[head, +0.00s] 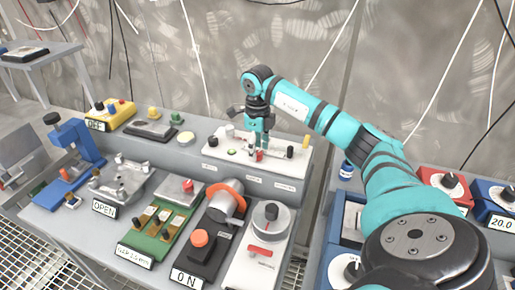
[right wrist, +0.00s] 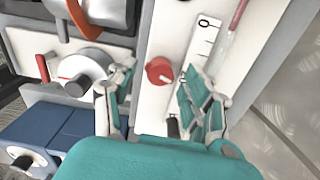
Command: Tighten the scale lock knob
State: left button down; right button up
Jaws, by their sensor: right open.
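A small red knob (right wrist: 160,70) sits on a white panel beside a printed scale strip (right wrist: 203,42) in the right wrist view. I take it to be the scale lock knob. In the head view its white panel (head: 222,150) is at the back of the bench, and the knob (head: 259,155) is mostly hidden by the gripper. My right gripper (head: 257,143) points down over it. In the right wrist view the gripper (right wrist: 163,80) is open, with one finger on each side of the knob. Contact cannot be told. My left gripper is not in view.
A grey dial with a red lever (head: 266,225) and an orange-ringed handle (head: 225,190) stand in front of the panel. A black knob (head: 290,152) is close to the right. Several other labelled devices crowd the bench. Boxes with dials (head: 450,182) stand to the right.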

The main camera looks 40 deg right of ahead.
jog(key=shift+f, duration=0.55)
grip_shut()
